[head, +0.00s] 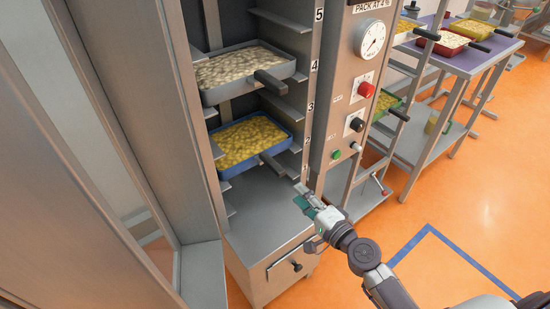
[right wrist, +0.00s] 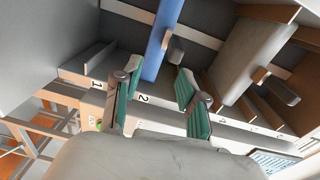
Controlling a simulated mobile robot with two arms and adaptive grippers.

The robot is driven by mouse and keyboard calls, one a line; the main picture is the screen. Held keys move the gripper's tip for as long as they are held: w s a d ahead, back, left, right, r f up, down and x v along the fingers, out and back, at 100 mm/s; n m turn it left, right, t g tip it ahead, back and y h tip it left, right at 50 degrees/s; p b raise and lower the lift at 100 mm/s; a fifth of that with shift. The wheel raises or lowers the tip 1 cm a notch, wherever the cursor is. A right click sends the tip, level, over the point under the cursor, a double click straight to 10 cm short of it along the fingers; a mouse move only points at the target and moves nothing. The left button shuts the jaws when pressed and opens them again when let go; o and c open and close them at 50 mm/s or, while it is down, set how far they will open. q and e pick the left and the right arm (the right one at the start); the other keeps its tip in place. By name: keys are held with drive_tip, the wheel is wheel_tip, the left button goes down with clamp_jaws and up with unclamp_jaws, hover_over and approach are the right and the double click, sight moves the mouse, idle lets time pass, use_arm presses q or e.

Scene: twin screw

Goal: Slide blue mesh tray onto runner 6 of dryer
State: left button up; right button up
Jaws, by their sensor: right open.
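The blue mesh tray (head: 290,141), full of yellow pieces, sits inside the dryer (head: 205,262), low down by the numbers 1 and 2. Its dark handle (head: 272,165) points out to the front. In the right wrist view, the blue tray (right wrist: 163,38) lies ahead of the fingertips, with its handle (right wrist: 177,49) just beyond the right-hand finger. My right gripper (head: 306,199) is open and empty at the dryer's front edge, apart from the handle. The right gripper (right wrist: 153,85) fingers spread wide in the wrist view. Runner 6 is out of the head view. My left gripper is not in view.
A grey tray (head: 203,83) of pale pieces sits higher in the dryer, near number 4. The control panel (head: 341,100) with gauge and knobs stands right of the opening. A purple table (head: 478,62) with more trays stands behind. Orange floor (head: 450,205) is clear at right.

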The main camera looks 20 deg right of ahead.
drive_tip(key=r, duration=0.2)
drive_tip(key=p, duration=0.2)
approach(262, 153)
drive_tip(key=shift+y, duration=0.3)
drive_tip(key=x, duration=0.3)
drive_tip(key=f+b+x, duration=0.1)
drive_tip(key=x, duration=0.2)
drive_tip(key=shift+w+d+f, duration=0.15)
drive_tip(key=shift+w+f, duration=0.05)
drive_tip(key=shift+w, duration=0.45)
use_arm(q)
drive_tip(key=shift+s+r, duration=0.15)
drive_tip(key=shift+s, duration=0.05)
use_arm(e)
drive_tip(key=shift+r, duration=0.1)
drive_tip(key=shift+o, duration=0.2)
drive_tip(key=shift+r, duration=0.1)
drive_tip(key=c, duration=0.3)
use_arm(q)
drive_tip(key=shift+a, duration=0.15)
